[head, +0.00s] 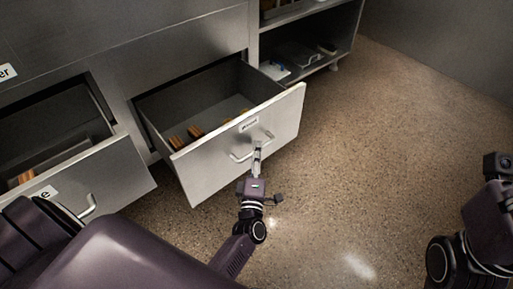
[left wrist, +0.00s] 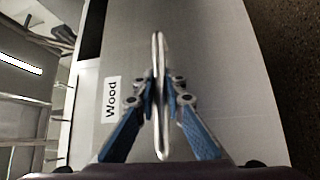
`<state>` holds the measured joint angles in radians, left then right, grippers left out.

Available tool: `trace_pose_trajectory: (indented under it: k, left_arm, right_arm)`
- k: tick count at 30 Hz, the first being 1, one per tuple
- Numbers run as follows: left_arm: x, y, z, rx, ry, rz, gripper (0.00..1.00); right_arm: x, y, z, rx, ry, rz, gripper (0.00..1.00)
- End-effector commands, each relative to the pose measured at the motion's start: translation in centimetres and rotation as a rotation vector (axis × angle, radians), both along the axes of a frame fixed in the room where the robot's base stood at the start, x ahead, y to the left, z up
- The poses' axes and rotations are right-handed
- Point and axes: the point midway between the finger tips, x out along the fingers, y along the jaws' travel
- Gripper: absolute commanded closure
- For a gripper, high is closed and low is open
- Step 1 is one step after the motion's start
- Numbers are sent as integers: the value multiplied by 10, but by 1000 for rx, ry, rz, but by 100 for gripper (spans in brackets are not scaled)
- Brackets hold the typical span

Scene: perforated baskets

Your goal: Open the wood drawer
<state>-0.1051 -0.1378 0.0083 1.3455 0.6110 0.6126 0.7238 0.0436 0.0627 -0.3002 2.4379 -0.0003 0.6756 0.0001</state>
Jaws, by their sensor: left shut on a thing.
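The wood drawer (head: 203,167) is a grey metal drawer, pulled well out of the cabinet in the head view. Its front carries a white label and a bar handle (head: 240,158). In the left wrist view the label (left wrist: 111,99) reads "Wood". My left gripper (head: 257,150) is shut on the handle, and its two blue-sided fingers close around the bar (left wrist: 158,95) in the left wrist view. Inside the drawer lie several small brown wooden pieces (head: 196,132). My right arm shows at the right edge of the head view; its fingertips are not visible.
Another grey drawer (head: 108,176) stands open to the left, with a brown piece inside. An open shelf (head: 308,62) with several small items is at the back right. The speckled floor (head: 385,130) is clear to the right of the wood drawer.

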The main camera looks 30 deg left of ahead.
Motion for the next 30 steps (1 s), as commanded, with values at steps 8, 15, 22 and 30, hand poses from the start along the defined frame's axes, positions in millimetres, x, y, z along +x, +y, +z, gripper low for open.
trace_pose_trajectory:
  k: [8,15,22,30]
  left_arm:
    - [0,0,-1,0,3,0,78]
    - [0,0,-1,1,1,-1,72]
    - [-9,-4,-3,0,3,-1,72]
    - [-48,-19,-9,-1,5,-1,72]
  right_arm:
    - [0,0,0,0,0,0,72]
    - [0,0,0,0,0,1,72]
    - [1,0,0,0,2,-1,72]
    - [0,0,0,0,1,0,72]
